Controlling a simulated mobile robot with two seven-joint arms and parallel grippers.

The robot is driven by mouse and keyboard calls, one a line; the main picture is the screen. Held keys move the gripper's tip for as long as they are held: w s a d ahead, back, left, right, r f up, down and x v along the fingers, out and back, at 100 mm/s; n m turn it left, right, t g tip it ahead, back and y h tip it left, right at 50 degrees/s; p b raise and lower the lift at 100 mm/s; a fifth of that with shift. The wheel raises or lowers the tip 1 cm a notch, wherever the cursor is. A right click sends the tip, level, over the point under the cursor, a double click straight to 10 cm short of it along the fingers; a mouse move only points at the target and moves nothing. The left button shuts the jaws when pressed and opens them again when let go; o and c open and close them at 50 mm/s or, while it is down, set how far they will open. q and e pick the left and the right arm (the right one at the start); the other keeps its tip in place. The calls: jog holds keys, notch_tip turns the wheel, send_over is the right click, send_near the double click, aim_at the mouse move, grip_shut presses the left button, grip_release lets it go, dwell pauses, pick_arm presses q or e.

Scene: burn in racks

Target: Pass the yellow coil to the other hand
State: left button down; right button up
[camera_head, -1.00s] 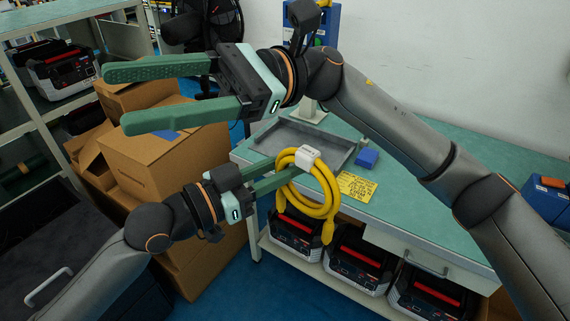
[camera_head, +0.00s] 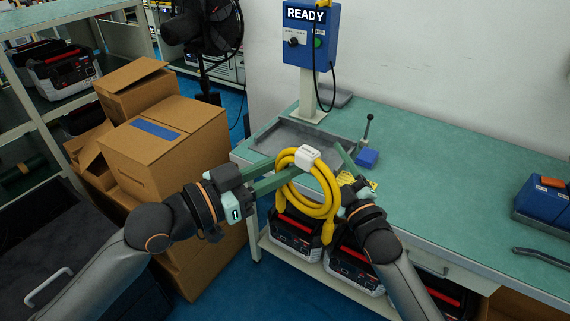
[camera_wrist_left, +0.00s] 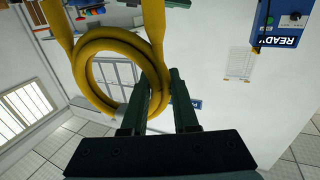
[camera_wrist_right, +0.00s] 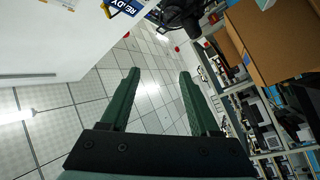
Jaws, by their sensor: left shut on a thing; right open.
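The yellow coil (camera_head: 326,186), a looped cable with a white band (camera_head: 307,156) at its top, hangs above the front edge of the workbench. My left gripper (camera_head: 290,175) is shut on the coil near its top, coming from the left. The coil also shows at the left gripper's fingers in the left wrist view (camera_wrist_left: 78,80). My right gripper (camera_head: 340,152) is open and just right of the coil, its fingers partly hidden behind the coil. In the right wrist view the right gripper's fingers (camera_wrist_right: 160,78) are apart with nothing between them.
The green workbench (camera_head: 440,180) carries a grey tray (camera_head: 265,145), a blue-based lever (camera_head: 367,157) and a yellow card, partly covered. A blue READY box (camera_head: 311,35) stands behind. Cardboard boxes (camera_head: 165,150) are stacked at left. Red-handled units (camera_head: 295,240) sit below the bench.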

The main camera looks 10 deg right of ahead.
jog(key=s+d+f+m+g+h, duration=0.2)
jog(key=s+f+m, duration=0.15)
jog(key=f, duration=0.55)
jog(key=s+a+f+m+g, duration=0.1)
jog(key=s+f+m+g, duration=0.2)
jog(key=s+f, duration=0.7)
jog(key=s+a+f+m+g, duration=0.1)
jog(key=s+f+m+g, duration=0.2)
jog(key=s+f, duration=0.8)
jog(key=s+g, duration=0.2)
jog(key=s, duration=0.2)
jog(key=shift+s+a+g, duration=0.25)
jog(key=shift+a+g, duration=0.05)
jog(key=shift+a, duration=0.1)
jog(key=shift+m, duration=0.25)
